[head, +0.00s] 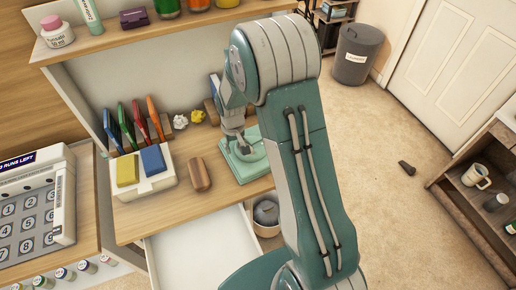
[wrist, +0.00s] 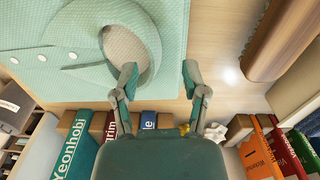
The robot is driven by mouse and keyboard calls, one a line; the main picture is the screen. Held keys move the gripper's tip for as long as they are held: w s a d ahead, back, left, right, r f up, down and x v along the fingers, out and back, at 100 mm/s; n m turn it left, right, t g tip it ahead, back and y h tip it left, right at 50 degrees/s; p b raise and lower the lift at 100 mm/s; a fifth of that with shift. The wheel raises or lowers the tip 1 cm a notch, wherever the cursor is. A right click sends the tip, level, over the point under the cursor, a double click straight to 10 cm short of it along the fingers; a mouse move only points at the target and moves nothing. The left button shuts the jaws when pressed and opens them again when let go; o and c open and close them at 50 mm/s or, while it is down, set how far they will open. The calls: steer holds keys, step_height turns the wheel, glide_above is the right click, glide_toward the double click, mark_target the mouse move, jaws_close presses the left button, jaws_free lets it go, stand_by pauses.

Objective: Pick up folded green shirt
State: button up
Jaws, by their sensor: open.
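The folded green shirt (head: 246,166) lies on the wooden desk at its right side, partly hidden by my arm in the head view. In the wrist view the shirt (wrist: 55,75) fills the upper left, with a round collar and a beige inside. My gripper (wrist: 159,76) is open and empty over the shirt's edge. One fingertip overlaps the shirt beside the collar, and the other is at its right border. In the head view my gripper (head: 240,138) is over the shirt. I cannot tell whether it touches the fabric.
A brown rounded object (head: 200,175) lies left of the shirt, near a white holder (head: 147,184) with yellow and blue blocks. Colored books (head: 138,124) and crumpled paper balls (head: 190,119) are at the back. An open white drawer (head: 205,252) is below. A shelf (head: 150,40) overhangs the desk.

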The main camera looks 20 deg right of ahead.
step_height(320, 180, down, 2)
steer(key=shift+d+f, duration=0.1)
steer(key=shift+f, duration=0.1)
steer(key=shift+d+f, duration=0.15)
steer(key=shift+f, duration=0.05)
jaws_close()
